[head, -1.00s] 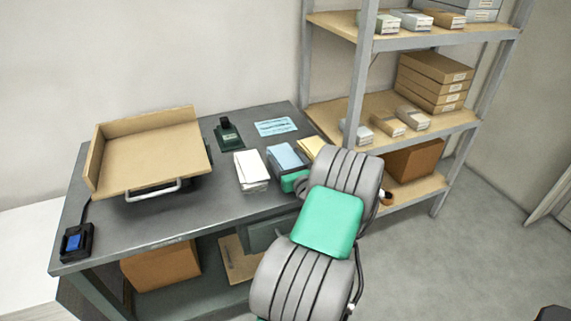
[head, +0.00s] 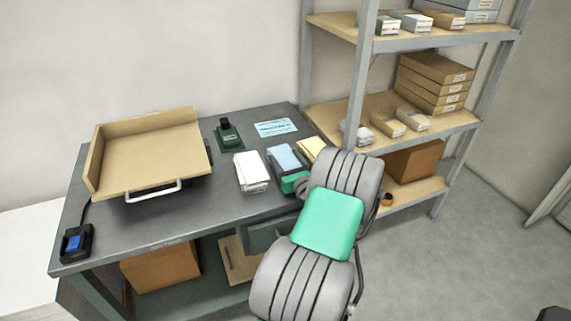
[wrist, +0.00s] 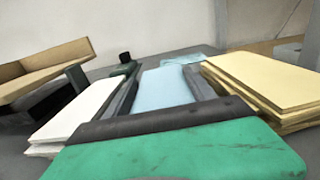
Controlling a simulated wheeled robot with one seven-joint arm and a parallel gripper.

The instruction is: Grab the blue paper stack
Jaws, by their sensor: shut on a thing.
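The blue paper stack (head: 284,154) is on the grey workbench, between the white and the yellow paper stacks. It also shows in the wrist view (wrist: 164,90), with a dark finger along each side. My gripper (head: 287,161), with its green body and dark fingers, is shut on the blue stack. In the wrist view my gripper (wrist: 163,84) reaches along the stack from its near end. The near end of the stack is hidden behind the gripper body. I cannot tell whether the stack is clear of the bench top.
The white stack (head: 250,172) stands close on the left and the yellow stack (head: 312,148) close on the right. Behind are a light blue sheet (head: 275,127) and a dark green stamp-like device (head: 229,135). A tan tray (head: 150,155) stands left. Shelving (head: 435,125) rises at right.

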